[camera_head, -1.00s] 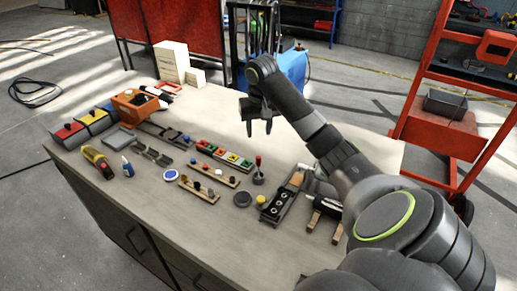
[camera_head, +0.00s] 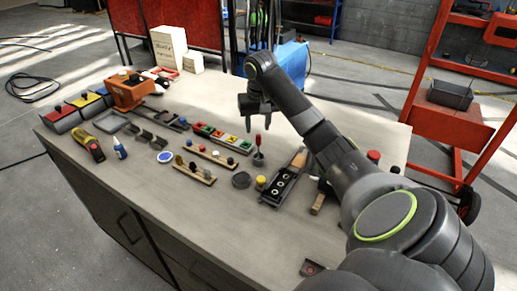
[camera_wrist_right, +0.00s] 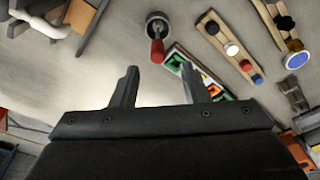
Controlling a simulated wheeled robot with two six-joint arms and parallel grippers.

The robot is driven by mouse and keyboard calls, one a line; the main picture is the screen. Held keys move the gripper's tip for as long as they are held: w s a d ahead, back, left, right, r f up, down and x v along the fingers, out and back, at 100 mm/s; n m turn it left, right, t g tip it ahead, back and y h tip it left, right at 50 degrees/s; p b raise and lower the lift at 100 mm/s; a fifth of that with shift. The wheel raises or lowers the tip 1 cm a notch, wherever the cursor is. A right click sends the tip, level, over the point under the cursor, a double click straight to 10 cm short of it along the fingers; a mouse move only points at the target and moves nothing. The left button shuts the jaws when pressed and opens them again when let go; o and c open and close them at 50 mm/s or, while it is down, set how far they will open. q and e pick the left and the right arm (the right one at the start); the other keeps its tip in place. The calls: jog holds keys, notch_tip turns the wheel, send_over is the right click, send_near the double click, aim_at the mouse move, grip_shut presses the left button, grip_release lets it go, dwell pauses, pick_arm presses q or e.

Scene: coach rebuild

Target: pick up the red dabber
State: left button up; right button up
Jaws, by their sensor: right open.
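The red dabber (camera_head: 259,139) stands upright in a small grey round cup (camera_head: 258,159) on the workbench. In the right wrist view the red dabber (camera_wrist_right: 157,49) shows as a red handle in the cup (camera_wrist_right: 159,24), beyond the fingertips and roughly in line with the gap between them. My right gripper (camera_head: 258,117) is open and empty, close above and behind the handle in the head view. Its two fingers (camera_wrist_right: 158,85) are spread apart in the wrist view. My left gripper is not in view.
A rack of coloured blocks (camera_head: 222,137) and a wooden rack with several knobs (camera_head: 209,154) lie left of the cup. A dark round disc (camera_head: 241,180), a yellow knob (camera_head: 261,181) and a dark tray (camera_head: 280,187) are nearer.

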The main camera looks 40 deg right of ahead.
aim_at(259, 135)
jog(key=shift+s+f+b, duration=0.1)
jog(key=shift+f+b, duration=0.3)
jog(key=shift+f, duration=0.2)
jog(key=shift+d+f+p, duration=0.1)
jog(key=shift+f+p, duration=0.2)
jog(key=shift+f, duration=1.5)
grip_shut()
